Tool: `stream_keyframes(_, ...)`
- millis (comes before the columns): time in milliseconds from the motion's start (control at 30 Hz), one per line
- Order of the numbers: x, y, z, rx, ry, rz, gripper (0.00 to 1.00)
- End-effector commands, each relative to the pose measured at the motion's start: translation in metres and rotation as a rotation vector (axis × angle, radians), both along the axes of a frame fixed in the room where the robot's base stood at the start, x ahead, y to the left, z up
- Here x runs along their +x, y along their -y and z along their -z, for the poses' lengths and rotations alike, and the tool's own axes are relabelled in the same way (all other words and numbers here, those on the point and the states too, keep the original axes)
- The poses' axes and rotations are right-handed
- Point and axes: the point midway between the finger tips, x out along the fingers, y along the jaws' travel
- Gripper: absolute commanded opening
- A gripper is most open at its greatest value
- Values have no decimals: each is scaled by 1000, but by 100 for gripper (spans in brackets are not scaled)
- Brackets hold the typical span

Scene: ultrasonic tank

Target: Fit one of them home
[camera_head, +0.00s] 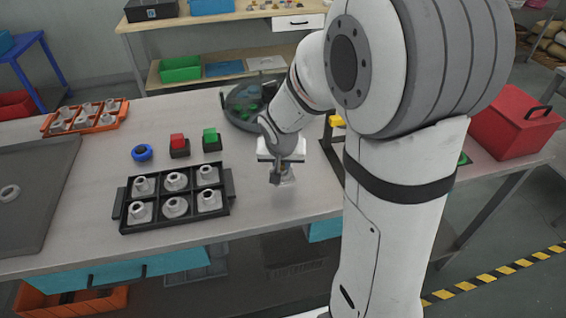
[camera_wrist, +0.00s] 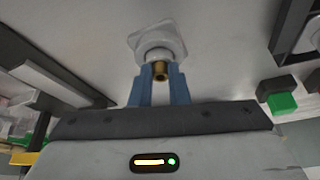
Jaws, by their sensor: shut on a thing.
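My gripper (camera_head: 277,170) hangs above the bench to the right of the black tray. In the wrist view my gripper (camera_wrist: 160,88) has its blue fingers shut on a pale grey flanged part (camera_wrist: 155,36) with a round neck and a brass-coloured tip. The held part also shows partly in the head view (camera_head: 288,178), mostly behind the fingers. A black tray (camera_head: 124,213) holds several similar pale flanged parts (camera_head: 175,182) in rows. An orange tray (camera_head: 118,120) at the back left holds several more similar parts.
A red button (camera_head: 178,141), a green button (camera_head: 210,136) and a blue ring (camera_head: 141,153) sit behind the black tray. A round dark dish (camera_head: 237,102) with green bits is behind my gripper. A grey mat (camera_head: 40,225) lies left; a red box (camera_head: 510,125) stands right.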

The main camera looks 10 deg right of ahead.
Motion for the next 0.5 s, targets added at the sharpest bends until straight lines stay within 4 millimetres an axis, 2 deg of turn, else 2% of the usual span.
stream_keyframes(467,-2,0,2,0,-5,1,0)
stream_keyframes(500,-2,0,3,0,-6,1,18)
